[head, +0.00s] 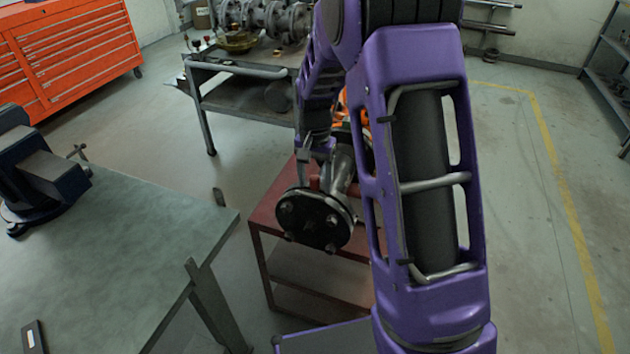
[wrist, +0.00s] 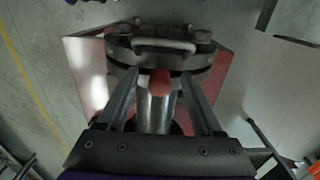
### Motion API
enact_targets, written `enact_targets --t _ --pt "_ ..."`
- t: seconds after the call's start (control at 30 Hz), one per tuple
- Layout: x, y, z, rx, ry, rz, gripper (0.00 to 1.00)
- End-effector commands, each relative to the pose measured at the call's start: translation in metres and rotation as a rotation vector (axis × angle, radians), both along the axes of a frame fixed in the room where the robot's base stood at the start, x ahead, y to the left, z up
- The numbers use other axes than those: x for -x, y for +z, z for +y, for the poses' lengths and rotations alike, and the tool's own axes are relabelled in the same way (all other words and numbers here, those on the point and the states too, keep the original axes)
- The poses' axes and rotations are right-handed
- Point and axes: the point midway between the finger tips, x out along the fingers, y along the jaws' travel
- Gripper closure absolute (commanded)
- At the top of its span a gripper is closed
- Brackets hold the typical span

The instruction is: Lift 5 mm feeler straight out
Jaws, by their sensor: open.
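My gripper (wrist: 160,100) points down over the gate valve. Its two grey fingers are apart in the wrist view, with a red rounded piece (wrist: 160,82) and the metal valve body (wrist: 155,118) seen between them. I cannot tell whether either finger touches anything. A pale bar-like handle (wrist: 165,45) lies across the flange pair (wrist: 120,50), ahead of the fingertips. It may be the 5 mm feeler, but I cannot tell for sure. In the head view the gripper (head: 316,172) is small and partly hidden at the valve, behind the dark round bolted flange (head: 312,222).
The valve stands on a red table (head: 268,218) with lower shelves. A green-grey bench (head: 120,235) with a blue vise (head: 40,180) is at left. A dark cart (head: 240,98) and orange cabinet (head: 75,50) stand behind. My purple arm hides the table's right side.

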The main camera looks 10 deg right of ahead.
Motion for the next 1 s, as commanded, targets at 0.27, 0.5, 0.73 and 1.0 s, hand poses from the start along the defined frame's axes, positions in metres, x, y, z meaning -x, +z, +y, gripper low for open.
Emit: enact_targets --t 0.27,0.5,0.73,1.0 --pt "0.0001 -0.0018 0.0001 0.000 0.000 0.000 0.32" --pt "0.0000 -0.0015 0.0000 0.000 0.000 0.000 0.72" --pt "-0.0001 -0.0015 -0.0001 0.000 0.000 0.000 1.00" --pt "-0.0002 0.0012 0.0000 0.001 0.000 -0.001 1.00"
